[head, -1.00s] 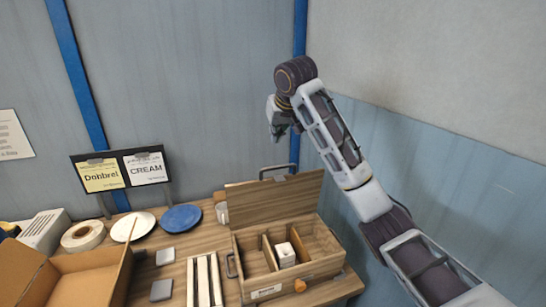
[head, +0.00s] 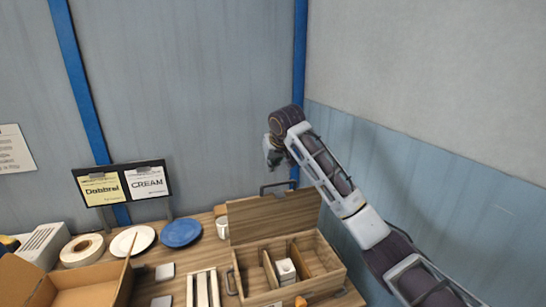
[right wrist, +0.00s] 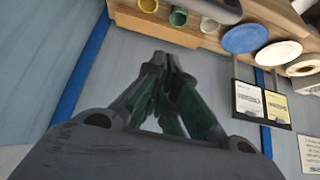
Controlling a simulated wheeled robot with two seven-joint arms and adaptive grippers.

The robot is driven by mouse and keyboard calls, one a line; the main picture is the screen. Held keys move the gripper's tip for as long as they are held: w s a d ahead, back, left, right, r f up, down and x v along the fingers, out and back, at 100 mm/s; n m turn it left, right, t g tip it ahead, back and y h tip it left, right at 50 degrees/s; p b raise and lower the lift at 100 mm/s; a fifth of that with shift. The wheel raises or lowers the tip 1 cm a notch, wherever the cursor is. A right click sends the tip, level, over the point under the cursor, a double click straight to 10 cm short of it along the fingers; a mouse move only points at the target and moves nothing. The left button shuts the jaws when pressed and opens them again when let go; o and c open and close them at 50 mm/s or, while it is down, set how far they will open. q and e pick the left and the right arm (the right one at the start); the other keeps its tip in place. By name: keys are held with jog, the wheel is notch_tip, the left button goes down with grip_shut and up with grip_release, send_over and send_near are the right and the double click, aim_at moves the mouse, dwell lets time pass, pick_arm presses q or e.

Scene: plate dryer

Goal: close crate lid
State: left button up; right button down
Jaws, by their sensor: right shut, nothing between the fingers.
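The wooden crate (head: 329,264) stands on the table at the lower middle of the head view, with dividers inside and a small white item (head: 286,269) in a middle compartment. Its lid (head: 272,218) is open, standing up at the back edge. A dark handle (head: 278,187) shows at the lid's top edge. My right gripper (head: 272,158) is above the lid's top edge, apart from it in the picture. In the right wrist view its dark green fingers (right wrist: 165,62) are together with nothing between them. My left gripper is not in view.
A blue plate (head: 181,232), white plate (head: 132,240), tape roll (head: 82,249) and mug (head: 222,228) stand left of the crate. An open cardboard box (head: 90,285) and a slatted rack (head: 203,290) are nearer. Two signs (head: 122,185) stand behind. The wall is close behind the table.

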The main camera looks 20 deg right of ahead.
jog(key=shift+s+f+p, duration=0.75)
jog(key=shift+s+f, duration=0.5)
jog(key=shift+s, duration=0.2)
jog(key=shift+d+f, duration=0.1)
